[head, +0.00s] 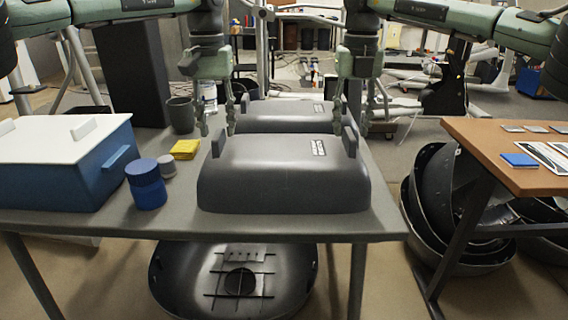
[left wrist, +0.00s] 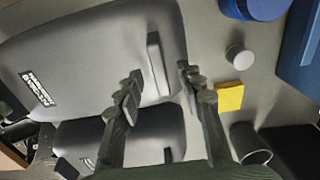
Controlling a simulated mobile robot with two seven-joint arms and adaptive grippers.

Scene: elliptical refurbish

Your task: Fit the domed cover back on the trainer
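A dark grey domed cover (head: 285,175) with a white label lies on the grey table, with an upright tab at each end. A second, similar cover (head: 285,115) lies behind it. My left gripper (head: 217,118) is open above the near cover's left tab (head: 219,139). In the left wrist view, this tab (left wrist: 158,65) shows between the two spread fingertips (left wrist: 160,72); I cannot tell whether they touch it. My right gripper (head: 351,118) is open above the right tab (head: 350,141). I cannot tell which machine behind is the trainer.
A blue box with a white lid (head: 70,135), a blue jar (head: 146,185), a small grey cylinder (head: 167,166), a yellow block (head: 185,149) and a grey mug (head: 181,114) stand left of the covers. A wooden table (head: 490,150) is at right. Dark shells (head: 430,240) lie on the floor.

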